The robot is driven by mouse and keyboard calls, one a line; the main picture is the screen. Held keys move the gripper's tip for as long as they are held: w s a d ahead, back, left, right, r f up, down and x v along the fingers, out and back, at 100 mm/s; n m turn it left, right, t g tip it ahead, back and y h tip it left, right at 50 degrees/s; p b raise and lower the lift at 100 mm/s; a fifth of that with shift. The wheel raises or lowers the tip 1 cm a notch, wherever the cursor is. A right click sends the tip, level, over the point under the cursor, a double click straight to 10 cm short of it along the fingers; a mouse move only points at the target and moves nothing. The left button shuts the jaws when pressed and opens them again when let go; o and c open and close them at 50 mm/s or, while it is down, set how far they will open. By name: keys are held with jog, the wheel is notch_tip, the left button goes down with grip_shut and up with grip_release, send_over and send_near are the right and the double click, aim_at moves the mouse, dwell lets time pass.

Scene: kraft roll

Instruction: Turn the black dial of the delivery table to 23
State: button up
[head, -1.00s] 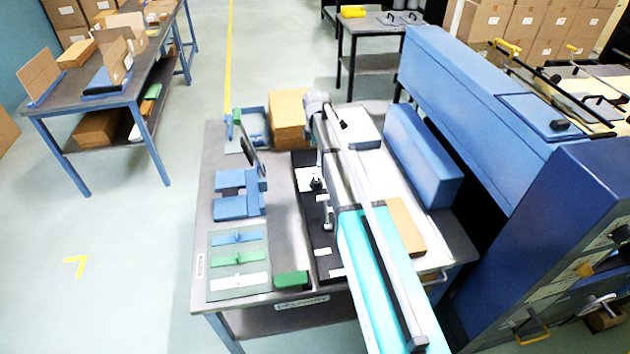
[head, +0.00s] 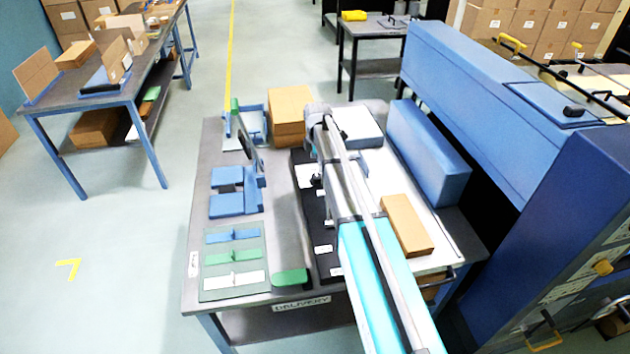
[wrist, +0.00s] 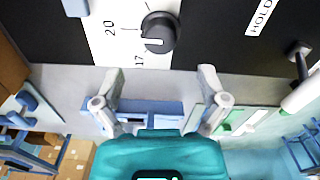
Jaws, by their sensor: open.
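The black dial (wrist: 160,32) shows in the wrist view on a white scale plate (wrist: 108,35) set in a black panel (wrist: 215,25). The numbers 20 and 17 are readable on the plate; I cannot see 23. A pale mark on the dial faces the scale's 17 end; its exact reading is unclear. My gripper (wrist: 160,76) is open and empty. Its two fingers stand apart, below the dial in the picture, and do not appear to touch it. In the head view my arm hides most of the gripper over the delivery table (head: 283,225).
A HOLD label (wrist: 262,15) and a lever with a black knob (wrist: 299,50) lie to the dial's right. On the table, blue holders (head: 234,205), a plate with coloured strips (head: 233,262) and a cardboard block (head: 407,226) stand around. A blue machine (head: 500,110) borders the right side.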

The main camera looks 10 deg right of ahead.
aim_at(317, 176)
jog(key=shift+f+b, duration=2.75)
jog(key=shift+f, duration=0.25)
